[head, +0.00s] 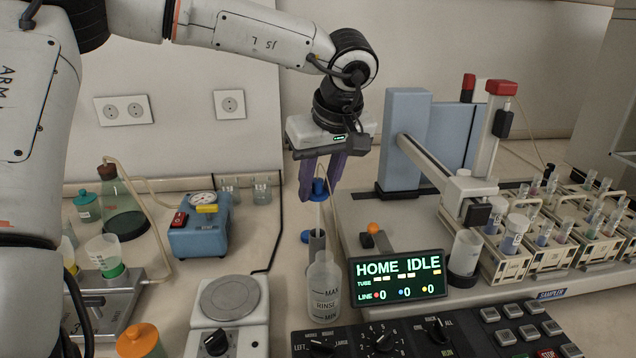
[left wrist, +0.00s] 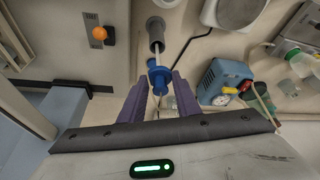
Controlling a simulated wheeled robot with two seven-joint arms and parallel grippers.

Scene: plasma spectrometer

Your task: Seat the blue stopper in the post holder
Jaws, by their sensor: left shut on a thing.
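My right gripper is not in view.
The display (head: 398,278) and sampler racks (head: 545,240) are to the right. A blue pump (head: 199,236) and a hotplate (head: 228,300) are to the left. A tube passes near the gripper.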

